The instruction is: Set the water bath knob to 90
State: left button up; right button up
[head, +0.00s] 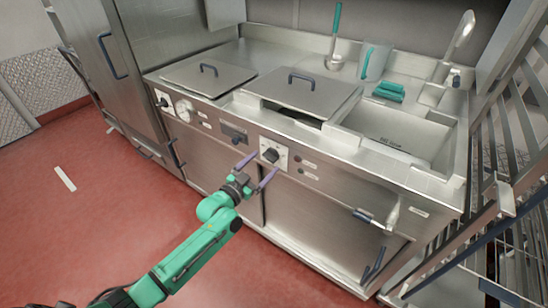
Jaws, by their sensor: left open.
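A dark knob (270,155) on a white square dial plate sits on the front panel of the steel kettle unit, below the right lid. Its markings are too small to read. My left gripper (266,163) is open, its two purple fingers pointing at the panel. In the picture the fingertips lie on either side of the knob's lower part; I cannot tell whether they touch it. A second dark knob (164,102) on a white plate is at the panel's left end. I cannot read which knob bears the water bath label. My right gripper is not in view.
A round gauge (184,110) and a dark display (233,133) are on the panel. A tap handle (391,216) juts out at the right front. A wire rack (510,170) stands at the right. Red floor (90,220) is open at the left.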

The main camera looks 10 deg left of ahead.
aim_at(270, 157)
pick_arm(q)
jog(key=shift+b+x, duration=0.45)
jog(key=shift+x, duration=0.9)
jog(key=c, duration=1.3)
jog(key=shift+m, duration=1.2)
jog(key=m, duration=0.3)
jog(key=shift+f, duration=0.15)
pick_arm(e)
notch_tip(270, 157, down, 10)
jog(key=b, duration=0.8)
pick_arm(q)
jog(key=m+b, duration=0.3)
jog(key=m, duration=2)
jog(key=shift+f+m, duration=0.15)
jog(key=shift+m, duration=0.15)
jog(key=o, duration=1)
jog(key=shift+r+m, duration=0.25)
jog(key=shift+m, duration=0.05)
jog(key=o, duration=0.4)
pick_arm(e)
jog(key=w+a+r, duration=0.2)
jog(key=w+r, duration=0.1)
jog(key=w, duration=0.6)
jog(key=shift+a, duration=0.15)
